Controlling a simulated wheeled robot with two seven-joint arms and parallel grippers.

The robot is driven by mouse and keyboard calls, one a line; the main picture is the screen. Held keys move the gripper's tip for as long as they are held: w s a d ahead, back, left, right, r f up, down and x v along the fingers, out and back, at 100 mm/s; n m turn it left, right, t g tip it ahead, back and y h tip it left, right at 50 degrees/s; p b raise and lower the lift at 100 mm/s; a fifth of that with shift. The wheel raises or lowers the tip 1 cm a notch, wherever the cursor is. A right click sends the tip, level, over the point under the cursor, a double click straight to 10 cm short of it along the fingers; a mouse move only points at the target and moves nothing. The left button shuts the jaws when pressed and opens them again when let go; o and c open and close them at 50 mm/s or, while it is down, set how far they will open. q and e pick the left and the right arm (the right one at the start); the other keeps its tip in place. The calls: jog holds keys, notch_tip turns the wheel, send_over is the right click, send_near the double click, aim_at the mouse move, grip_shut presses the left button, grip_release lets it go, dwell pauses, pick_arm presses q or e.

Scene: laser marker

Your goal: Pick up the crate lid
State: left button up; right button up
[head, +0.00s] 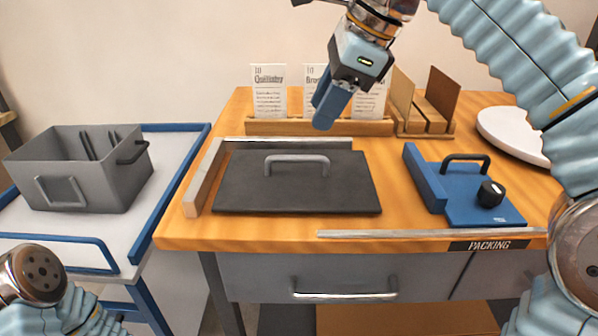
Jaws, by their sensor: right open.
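The crate lid (245,189) is a dark flat panel lying on the wooden table, with a grey bar handle (297,160) on top. My right gripper (328,108) hangs above and behind the lid's right half, apart from it, pointing down. Its fingers overlap in this view, it is open, and nothing shows between them. Part of my left arm shows at the lower left, but its gripper is not in view. A grey open crate (80,185) stands on the side cart at the left.
Wooden and metal rails edge the lid's left and back sides. A card rack (300,127) with white cards (269,92) stands behind it. A blue fixture (470,190) with a black handle and knob sits right. A white round plate (515,135) lies back right.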

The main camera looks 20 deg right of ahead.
jog(key=b, duration=0.1)
send_over(298, 157)
jog(key=s+d, duration=0.2)
jog(key=f, duration=0.4)
jog(key=shift+a+f, duration=0.2)
jog(key=shift+f, duration=0.2)
jog(key=x, duration=0.1)
jog(key=b+x, duration=0.1)
jog(key=x, duration=0.3)
jog(key=shift+w+d, duration=0.2)
jog(key=shift+w, duration=0.05)
jog(key=shift+w+a+f, duration=0.1)
jog(key=shift+a+f, duration=0.05)
jog(key=shift+f, duration=0.15)
jog(key=shift+f, duration=0.25)
grip_shut()
